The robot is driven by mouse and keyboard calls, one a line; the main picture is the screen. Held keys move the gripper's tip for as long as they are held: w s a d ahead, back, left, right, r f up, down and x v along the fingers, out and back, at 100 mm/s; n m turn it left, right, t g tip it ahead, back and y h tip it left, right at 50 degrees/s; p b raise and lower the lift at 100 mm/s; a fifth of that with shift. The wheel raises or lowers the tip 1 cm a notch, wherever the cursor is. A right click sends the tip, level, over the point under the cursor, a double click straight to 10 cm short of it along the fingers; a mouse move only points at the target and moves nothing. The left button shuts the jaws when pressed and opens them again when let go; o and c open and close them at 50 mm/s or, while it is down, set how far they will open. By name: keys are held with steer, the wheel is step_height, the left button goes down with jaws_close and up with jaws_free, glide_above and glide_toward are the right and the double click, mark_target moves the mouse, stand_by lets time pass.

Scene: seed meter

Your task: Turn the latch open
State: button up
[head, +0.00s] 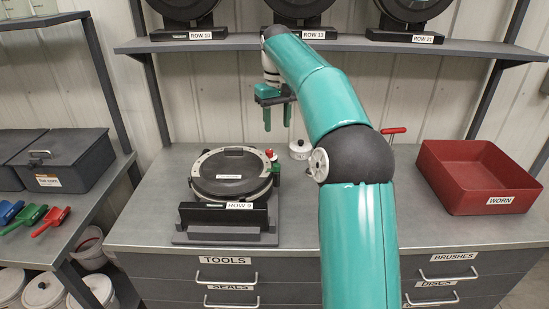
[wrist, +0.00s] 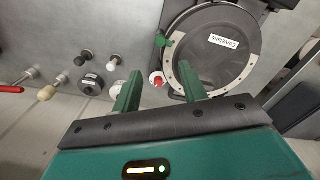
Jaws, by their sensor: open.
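The seed meter (head: 230,174) lies on the bench on a stand marked ROW 9, its round dark lid facing up. In the wrist view the meter (wrist: 216,50) is at the upper right. At its rim is a small green latch-like part (wrist: 163,40), also in the head view (head: 275,167). A red-topped knob (wrist: 156,78) is close by; it shows in the head view (head: 269,153). I cannot tell how the latch is turned. My gripper (head: 277,118) is open and empty, pointing down above and behind the meter's right side, apart from it. In the wrist view its fingers (wrist: 159,75) flank the red knob.
A red WORN bin (head: 455,160) stands at the bench's right. A red-handled tool (head: 393,131) and a small white item (head: 300,149) are behind my arm. More meters sit on the shelf (head: 240,43) above. A grey lidded box (head: 65,165) is on the left bench.

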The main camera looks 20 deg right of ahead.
mark_target(277, 164)
step_height(277, 164, down, 14)
steer(key=shift+w, duration=0.15)
jaws_close()
stand_by(0.5)
